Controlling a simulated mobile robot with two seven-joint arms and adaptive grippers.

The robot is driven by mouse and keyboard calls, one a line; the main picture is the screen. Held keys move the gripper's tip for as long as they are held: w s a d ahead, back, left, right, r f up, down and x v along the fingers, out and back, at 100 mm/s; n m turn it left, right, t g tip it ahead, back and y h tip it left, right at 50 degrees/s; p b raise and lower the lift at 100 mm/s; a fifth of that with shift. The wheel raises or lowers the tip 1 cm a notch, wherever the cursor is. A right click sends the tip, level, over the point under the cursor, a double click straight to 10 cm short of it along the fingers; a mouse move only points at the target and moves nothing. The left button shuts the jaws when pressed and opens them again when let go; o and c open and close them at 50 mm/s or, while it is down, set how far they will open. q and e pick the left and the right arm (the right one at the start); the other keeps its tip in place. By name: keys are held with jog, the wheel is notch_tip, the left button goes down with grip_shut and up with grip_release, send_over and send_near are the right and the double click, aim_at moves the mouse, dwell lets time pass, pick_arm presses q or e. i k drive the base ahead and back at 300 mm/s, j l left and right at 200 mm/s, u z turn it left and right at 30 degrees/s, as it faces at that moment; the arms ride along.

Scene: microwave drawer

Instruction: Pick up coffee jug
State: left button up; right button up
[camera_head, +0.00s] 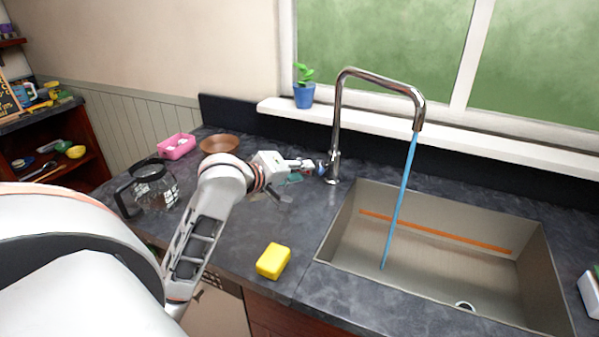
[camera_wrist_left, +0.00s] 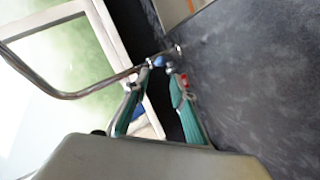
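The coffee jug (camera_head: 156,190) is a clear glass jug with a black lid and a black handle on its left side. It stands upright on the dark counter at the left in the head view, partly beside my left arm. My left gripper (camera_head: 314,167) is well to the right of the jug, close to the base of the chrome tap (camera_head: 337,120). In the left wrist view its two green-padded fingers (camera_wrist_left: 158,70) are apart, with a small blue part of the tap just beyond the tips. I cannot tell whether they touch it. My right gripper is not in view.
A blue stream (camera_head: 400,205) runs from the tap into the sink (camera_head: 450,262). A yellow sponge (camera_head: 273,261) lies on the counter's front part. A brown bowl (camera_head: 219,144) and a pink box (camera_head: 176,146) stand behind the jug. A potted plant (camera_head: 304,94) sits on the sill.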

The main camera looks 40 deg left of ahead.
aim_at(155, 189)
jog(key=k, duration=1)
